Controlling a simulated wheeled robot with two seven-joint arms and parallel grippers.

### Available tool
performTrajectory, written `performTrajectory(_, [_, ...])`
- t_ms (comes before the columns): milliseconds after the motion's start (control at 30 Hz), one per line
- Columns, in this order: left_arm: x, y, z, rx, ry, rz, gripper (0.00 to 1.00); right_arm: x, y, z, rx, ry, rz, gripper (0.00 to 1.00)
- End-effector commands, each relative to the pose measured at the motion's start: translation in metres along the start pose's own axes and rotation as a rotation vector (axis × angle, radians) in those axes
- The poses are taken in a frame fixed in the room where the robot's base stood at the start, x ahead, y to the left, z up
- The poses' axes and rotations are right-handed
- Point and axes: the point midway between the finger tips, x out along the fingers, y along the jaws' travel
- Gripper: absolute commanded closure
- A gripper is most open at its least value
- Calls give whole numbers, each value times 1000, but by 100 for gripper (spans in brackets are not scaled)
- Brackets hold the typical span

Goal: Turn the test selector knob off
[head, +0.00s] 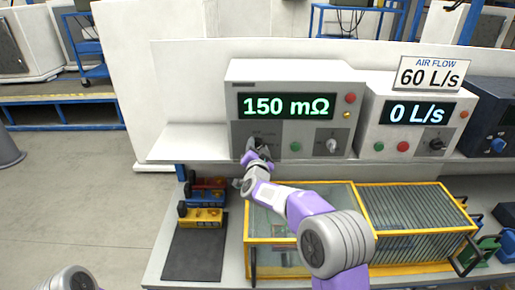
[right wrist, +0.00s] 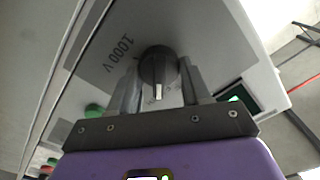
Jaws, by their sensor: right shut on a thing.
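The test selector knob (right wrist: 158,66) is a dark round knob with a white pointer mark, on a grey panel with "1000 V" printed beside it. My right gripper (right wrist: 160,84) has one finger on each side of the knob and is shut on it. The pointer mark faces the gripper's palm in the right wrist view. In the head view my right gripper (head: 258,149) is at the lower left of the tester (head: 290,72), whose display reads 150 mΩ, and mostly hides the knob. My left gripper is not in view.
Right of the gripper are a green button (head: 295,147) and another knob (head: 332,146). A second unit (head: 372,120) reads 0 L/s, under an "AIR FLOW 60 L/s" sign (head: 432,73). Below are a yellow-framed case (head: 354,208), a dark mat (head: 196,252) and yellow and red tools (head: 203,217).

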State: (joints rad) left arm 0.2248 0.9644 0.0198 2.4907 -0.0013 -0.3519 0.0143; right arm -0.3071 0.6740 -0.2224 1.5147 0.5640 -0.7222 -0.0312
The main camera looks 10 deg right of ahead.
Motion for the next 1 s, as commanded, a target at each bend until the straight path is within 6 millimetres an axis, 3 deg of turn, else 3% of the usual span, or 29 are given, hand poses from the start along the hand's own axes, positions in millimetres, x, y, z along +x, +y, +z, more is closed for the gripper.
performTrajectory(267, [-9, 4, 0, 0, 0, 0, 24, 0, -2, 0, -124, -2, 1, 83])
performTrajectory(1000, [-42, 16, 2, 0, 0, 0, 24, 0, -4, 1, -729, -1, -1, 83])
